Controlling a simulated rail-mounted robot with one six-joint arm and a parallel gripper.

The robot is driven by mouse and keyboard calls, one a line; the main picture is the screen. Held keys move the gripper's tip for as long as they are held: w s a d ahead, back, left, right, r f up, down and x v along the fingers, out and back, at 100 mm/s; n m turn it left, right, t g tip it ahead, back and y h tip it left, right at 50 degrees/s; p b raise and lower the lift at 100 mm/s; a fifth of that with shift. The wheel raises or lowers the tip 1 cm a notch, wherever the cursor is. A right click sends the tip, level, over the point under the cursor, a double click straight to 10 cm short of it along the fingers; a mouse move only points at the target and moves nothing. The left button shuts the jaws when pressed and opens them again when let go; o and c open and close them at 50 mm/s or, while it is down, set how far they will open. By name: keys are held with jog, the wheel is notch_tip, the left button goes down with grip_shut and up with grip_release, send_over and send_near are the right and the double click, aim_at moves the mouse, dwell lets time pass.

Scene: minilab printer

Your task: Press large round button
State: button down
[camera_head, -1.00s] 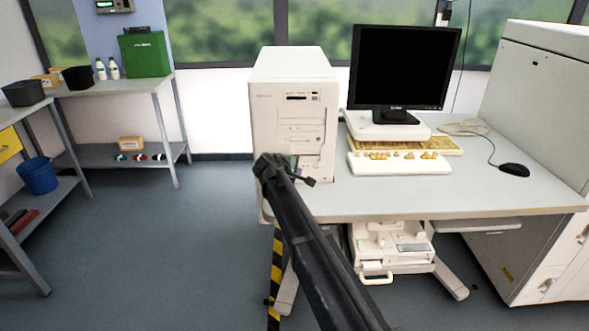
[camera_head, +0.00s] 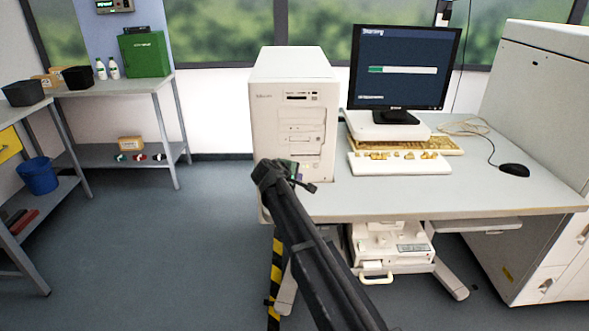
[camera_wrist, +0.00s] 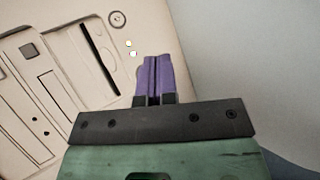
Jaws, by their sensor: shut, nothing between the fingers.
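The large round button (camera_wrist: 117,19) shows on the beige computer tower's front near the top of the wrist view, beside two small lit lights (camera_wrist: 131,48). In the head view my arm hides that part of the tower (camera_head: 262,120). My gripper (camera_wrist: 153,68) has its purple fingers together with nothing between them. The fingertips are below and right of the button in the wrist view, apart from it. In the head view my gripper (camera_head: 298,174) is in front of the tower's lower front. The monitor (camera_head: 400,65) is lit with a blue screen and a progress bar.
A white printer-like device (camera_head: 390,245) sits under the desk. The floor to the left is open.

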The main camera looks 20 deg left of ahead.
jog(key=shift+s+d, duration=0.3)
jog(key=shift+s, duration=0.5)
jog(key=shift+s+d, duration=0.3)
jog(key=shift+s, duration=0.5)
